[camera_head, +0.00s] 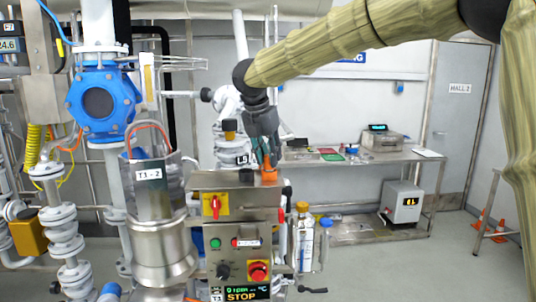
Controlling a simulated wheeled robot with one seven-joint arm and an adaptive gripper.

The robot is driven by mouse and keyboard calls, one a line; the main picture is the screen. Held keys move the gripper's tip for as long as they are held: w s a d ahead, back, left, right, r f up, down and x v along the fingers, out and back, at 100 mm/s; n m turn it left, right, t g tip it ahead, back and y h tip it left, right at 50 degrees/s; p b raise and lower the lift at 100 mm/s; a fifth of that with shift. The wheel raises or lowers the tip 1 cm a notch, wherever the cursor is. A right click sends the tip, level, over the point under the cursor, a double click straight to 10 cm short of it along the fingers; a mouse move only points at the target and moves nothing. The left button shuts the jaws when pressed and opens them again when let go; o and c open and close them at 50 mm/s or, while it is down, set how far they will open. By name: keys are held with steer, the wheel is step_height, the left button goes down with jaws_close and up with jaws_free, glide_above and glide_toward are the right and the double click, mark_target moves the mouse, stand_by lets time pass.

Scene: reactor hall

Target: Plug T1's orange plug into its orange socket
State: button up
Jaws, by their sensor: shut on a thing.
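My gripper (266,165) points down at the right end of the box's top and is shut on an orange piece (269,176), which I take to be the plug. The plug's lower end meets the box's top edge in the picture; I cannot tell whether it is seated or just above. No separate orange socket can be made out; the plug and fingers may hide it. A black round fitting (246,175) sits on the box top to the left.
The box front has a red switch on yellow (215,205), buttons, a red knob (258,272) and a display reading "STOP" (247,293). Blue-flanged piping (103,102) stands left. Bottles (304,240) stand right of the box. A steel bench (360,157) is behind; open floor lies right.

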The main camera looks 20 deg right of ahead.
steer(key=shift+f, duration=0.1)
steer(key=o, duration=1.1)
steer(key=v, duration=1.2)
